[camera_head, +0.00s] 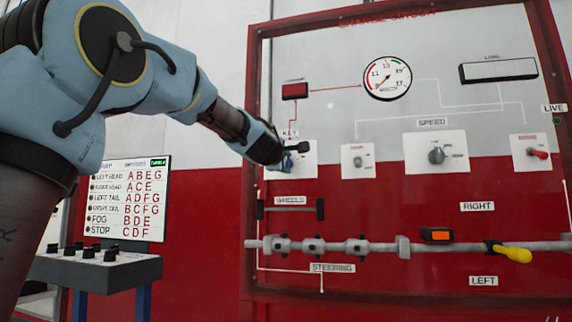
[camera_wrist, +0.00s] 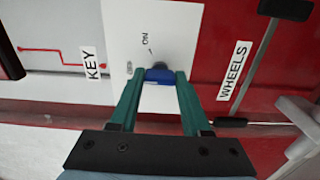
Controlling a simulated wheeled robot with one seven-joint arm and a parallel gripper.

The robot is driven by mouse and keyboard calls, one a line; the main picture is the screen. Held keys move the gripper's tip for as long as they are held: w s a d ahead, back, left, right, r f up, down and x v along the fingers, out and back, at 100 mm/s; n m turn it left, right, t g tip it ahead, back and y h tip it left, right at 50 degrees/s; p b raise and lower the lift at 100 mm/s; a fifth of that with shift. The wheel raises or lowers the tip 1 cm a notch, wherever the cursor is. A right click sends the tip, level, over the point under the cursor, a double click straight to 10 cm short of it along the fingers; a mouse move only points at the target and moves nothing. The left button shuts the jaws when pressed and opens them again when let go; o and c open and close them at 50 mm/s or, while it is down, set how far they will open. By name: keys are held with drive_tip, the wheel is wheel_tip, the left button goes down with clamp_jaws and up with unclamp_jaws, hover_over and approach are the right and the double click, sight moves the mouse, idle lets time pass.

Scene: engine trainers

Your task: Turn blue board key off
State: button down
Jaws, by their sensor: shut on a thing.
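The blue key (camera_wrist: 160,76) sits in a round dark switch on a white plate (camera_wrist: 183,22) marked "ON", beside the "KEY" label (camera_wrist: 91,63). My gripper (camera_wrist: 160,78) has its two teal fingers closed on the blue key, one on each side. In the head view my gripper (camera_head: 287,160) is at the white key plate (camera_head: 306,160) at the left of the red and grey board and hides most of the key. Which way the key is turned is hard to tell.
Right of the key plate are a small switch (camera_head: 357,161), the speed knob (camera_head: 436,155) and a red toggle (camera_head: 537,154). The "WHEELS" bar (camera_head: 291,210) and a horizontal steering rod (camera_head: 350,246) are below. A separate console (camera_head: 95,268) stands at the left.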

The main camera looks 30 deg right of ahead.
idle(0.4)
drive_tip(key=shift+c, duration=1.8)
unclamp_jaws()
drive_tip(key=shift+a, duration=0.1)
drive_tip(key=b+v, duration=0.2)
drive_tip(key=v, duration=0.8)
drive_tip(key=shift+s+a+b, duration=0.25)
drive_tip(key=shift+s+b, duration=0.05)
drive_tip(key=shift+b, duration=0.05)
